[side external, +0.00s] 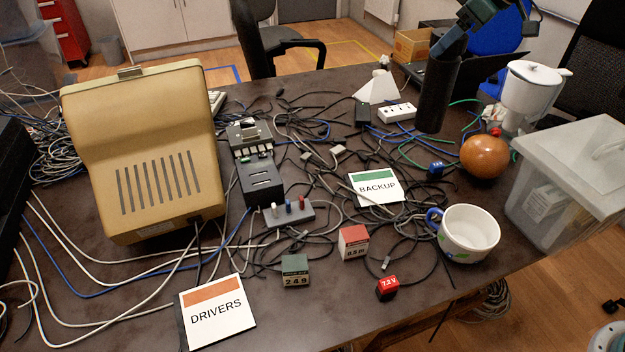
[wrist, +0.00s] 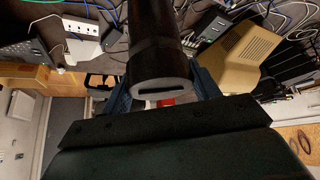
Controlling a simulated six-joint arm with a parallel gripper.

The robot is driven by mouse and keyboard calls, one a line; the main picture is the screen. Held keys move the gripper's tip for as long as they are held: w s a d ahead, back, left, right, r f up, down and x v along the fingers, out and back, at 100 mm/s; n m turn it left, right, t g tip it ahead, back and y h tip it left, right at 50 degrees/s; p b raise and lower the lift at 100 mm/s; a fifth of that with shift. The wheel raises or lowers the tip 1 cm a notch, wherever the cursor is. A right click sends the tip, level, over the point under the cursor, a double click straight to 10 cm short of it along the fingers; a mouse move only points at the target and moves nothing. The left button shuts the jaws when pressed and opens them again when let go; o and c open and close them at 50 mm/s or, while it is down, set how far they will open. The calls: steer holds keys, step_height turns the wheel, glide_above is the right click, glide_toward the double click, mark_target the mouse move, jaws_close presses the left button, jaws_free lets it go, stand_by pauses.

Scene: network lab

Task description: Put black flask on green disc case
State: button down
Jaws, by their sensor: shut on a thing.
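The black flask (side external: 437,98) stands upright at the back right of the table in the side view. My gripper (side external: 452,45) is around its upper part and shut on it. In the wrist view the flask (wrist: 157,58) runs up the middle between my two fingers (wrist: 160,88). I cannot tell for sure whether its base touches the table. The disc case with a green band, labelled BACKUP (side external: 376,188), lies flat near the table's middle, in front and left of the flask. Another case with an orange band, labelled DRIVERS (side external: 217,312), lies at the front left.
Cables cover much of the table. Near the flask are a white power strip (side external: 397,113), an orange-brown round object (side external: 485,156) and a white jug (side external: 530,95). A mug (side external: 468,233) stands right of the green case. Small blocks, including a red-topped one (side external: 353,242), sit in front.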

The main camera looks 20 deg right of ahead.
steer(key=w+a, duration=0.4)
steer(key=a, duration=0.5)
step_height(320, 180, down, 15)
steer(key=shift+d, duration=0.25)
steer(key=shift+s+f, duration=0.1)
steer(key=shift+f, duration=2.2)
steer(key=shift+c, duration=1.9)
jaws_free()
steer(key=shift+f, duration=0.1)
steer(key=shift+r, duration=0.2)
